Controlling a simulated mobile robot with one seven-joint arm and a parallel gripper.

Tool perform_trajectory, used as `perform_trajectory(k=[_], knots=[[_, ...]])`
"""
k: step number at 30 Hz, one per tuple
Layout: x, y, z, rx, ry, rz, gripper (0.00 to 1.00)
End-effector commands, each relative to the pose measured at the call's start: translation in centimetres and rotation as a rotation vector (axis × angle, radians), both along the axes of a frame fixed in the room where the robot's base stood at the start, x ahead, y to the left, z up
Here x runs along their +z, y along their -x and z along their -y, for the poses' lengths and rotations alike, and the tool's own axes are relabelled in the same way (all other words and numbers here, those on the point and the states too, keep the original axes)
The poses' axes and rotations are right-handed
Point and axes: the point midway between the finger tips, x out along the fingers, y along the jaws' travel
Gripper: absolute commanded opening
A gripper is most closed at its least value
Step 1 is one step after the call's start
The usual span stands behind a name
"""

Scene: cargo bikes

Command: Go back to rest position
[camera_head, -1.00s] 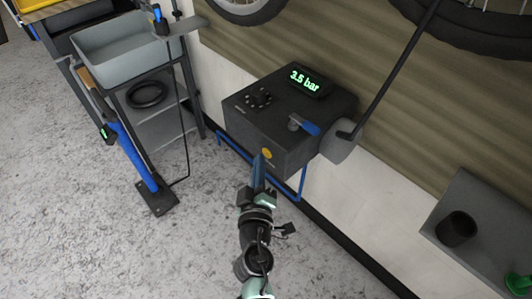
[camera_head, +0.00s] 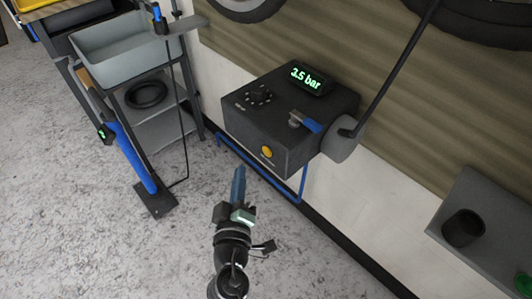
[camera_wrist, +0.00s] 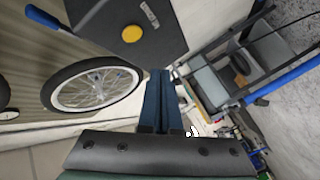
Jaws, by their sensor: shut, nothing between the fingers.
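My gripper (camera_head: 238,186) is in front of and below the dark pump box, apart from it, over the grey floor in the head view. Its blue fingers are together with nothing between them; they also show in the wrist view (camera_wrist: 158,100). The dark box (camera_head: 290,115) is on the wall, with a lit display (camera_head: 309,77) reading 3.5 bar, a black dial (camera_head: 260,92), a blue-handled lever (camera_head: 306,123) and a yellow button (camera_head: 267,152). The yellow button also shows in the wrist view (camera_wrist: 132,34).
A cart with a grey bin (camera_head: 125,50) stands at left, a black ring (camera_head: 146,95) on its lower shelf. A blue floor pump (camera_head: 135,155) stands before it. A grey shelf with a black cup (camera_head: 462,228) is at right. The floor at lower left is clear.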

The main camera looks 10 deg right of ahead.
Motion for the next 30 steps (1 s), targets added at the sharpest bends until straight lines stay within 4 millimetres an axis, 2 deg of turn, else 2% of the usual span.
perform_trajectory(k=[16, 19, 20, 23, 26, 27, 29, 30], knots=[[0.1, 0.1, -0.2, 0.001, 0.0, 0.001, 0.0], [1.5, -0.4, 0.0, -0.007, -0.022, 0.024, 0.0], [2.4, -0.7, 0.1, -0.012, -0.037, 0.04, 0.0], [7.4, -2.0, 0.7, -0.034, -0.121, 0.125, 0.0], [14.7, -3.0, 1.5, -0.046, -0.245, 0.245, 0.0], [17.8, -3.2, 1.8, -0.044, -0.297, 0.295, 0.0], [22.5, -3.0, 2.3, -0.033, -0.374, 0.37, 0.0], [25.6, -2.7, 2.5, -0.018, -0.425, 0.419, 0.0]])
